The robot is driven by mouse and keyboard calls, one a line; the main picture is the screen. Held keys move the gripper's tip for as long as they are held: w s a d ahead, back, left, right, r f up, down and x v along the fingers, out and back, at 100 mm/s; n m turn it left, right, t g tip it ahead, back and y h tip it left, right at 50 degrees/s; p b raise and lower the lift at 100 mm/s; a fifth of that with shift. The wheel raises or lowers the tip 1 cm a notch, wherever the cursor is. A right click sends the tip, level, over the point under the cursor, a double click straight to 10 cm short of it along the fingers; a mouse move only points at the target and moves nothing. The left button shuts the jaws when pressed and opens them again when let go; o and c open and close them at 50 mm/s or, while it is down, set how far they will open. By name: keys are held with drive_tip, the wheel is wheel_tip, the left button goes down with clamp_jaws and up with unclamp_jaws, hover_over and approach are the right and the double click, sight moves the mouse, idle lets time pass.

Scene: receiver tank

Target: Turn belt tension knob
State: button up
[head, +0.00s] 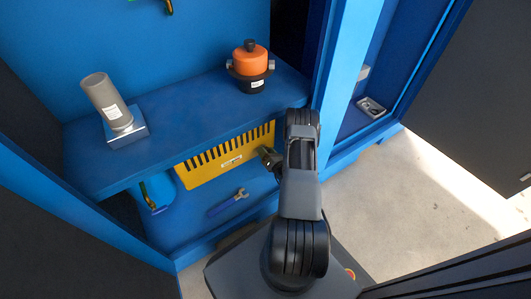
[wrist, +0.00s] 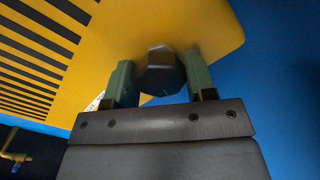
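The belt tension knob (wrist: 162,73) is a dark, faceted knob on the yellow slotted guard (wrist: 85,50), near its end. In the wrist view my gripper (wrist: 160,78) has one green finger on each side of the knob. The fingers sit close against its sides with hardly any gap, so it looks gripped. In the head view the yellow guard (head: 209,166) is under the blue shelf, and my gripper (head: 269,157) reaches its right end. The knob is hidden there behind my gripper and arm.
On the blue shelf (head: 190,108) stand an orange and black canister (head: 250,66) and a tilted grey cylinder (head: 106,100) on a square base. A blue-handled wrench (head: 228,203) lies below the guard. A blue post (head: 345,80) rises right of my arm. Open floor lies at right.

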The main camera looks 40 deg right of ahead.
sight(262, 141)
drive_tip(key=o, duration=0.4)
drive_tip(key=shift+r, duration=0.1)
drive_tip(key=shift+r, duration=0.35)
wheel_tip(262, 141, up, 3)
drive_tip(key=shift+f+p, duration=0.1)
drive_tip(key=shift+p, duration=0.9)
drive_tip(key=s+a+r+p, duration=0.6)
drive_tip(key=s+r, duration=0.3)
drive_tip(key=s, duration=0.3)
drive_tip(key=shift+s+r, duration=0.15)
drive_tip(key=shift+s, duration=0.15)
drive_tip(key=shift+a, duration=0.1)
